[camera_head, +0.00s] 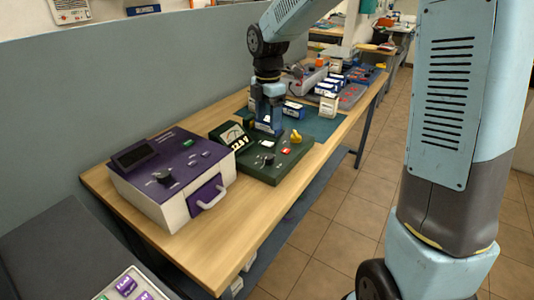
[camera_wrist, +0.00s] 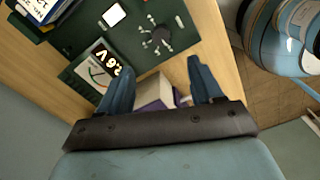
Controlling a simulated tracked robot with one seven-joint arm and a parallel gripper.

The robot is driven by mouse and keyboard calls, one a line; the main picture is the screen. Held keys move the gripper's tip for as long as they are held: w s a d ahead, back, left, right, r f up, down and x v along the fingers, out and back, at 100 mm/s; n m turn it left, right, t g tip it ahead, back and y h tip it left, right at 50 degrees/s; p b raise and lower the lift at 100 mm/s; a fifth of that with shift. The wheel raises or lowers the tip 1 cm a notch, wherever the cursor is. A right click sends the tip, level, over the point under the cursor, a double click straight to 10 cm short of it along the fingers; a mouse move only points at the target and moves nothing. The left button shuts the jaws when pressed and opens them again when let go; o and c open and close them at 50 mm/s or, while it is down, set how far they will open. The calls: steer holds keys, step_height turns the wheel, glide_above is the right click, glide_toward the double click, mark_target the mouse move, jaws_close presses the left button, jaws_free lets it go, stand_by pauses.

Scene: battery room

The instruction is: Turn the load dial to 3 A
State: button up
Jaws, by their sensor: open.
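A green panel (camera_head: 262,171) lies on the bench. It carries a black dial (camera_head: 268,159) with pale marks around it; its setting is too small to read. The dial also shows in the wrist view (camera_wrist: 160,36), beyond my fingertips and apart from them. A meter (camera_head: 232,136) with a needle and a display sits on the panel's left side. It shows in the wrist view (camera_wrist: 98,70), turned over. My gripper (camera_wrist: 160,78) is open and empty. In the head view my gripper (camera_head: 268,126) hangs over the far part of the panel.
A purple and white unit (camera_head: 172,178) with its own black knob stands to the left of the panel. A yellow knob (camera_head: 296,137) rises on the panel's right side. Small boxes (camera_head: 328,104) and trays stand farther back. The bench's front strip is clear.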

mark_target(268, 156)
step_height(268, 156, down, 13)
steer(key=shift+f, duration=0.1)
stand_by(0.4)
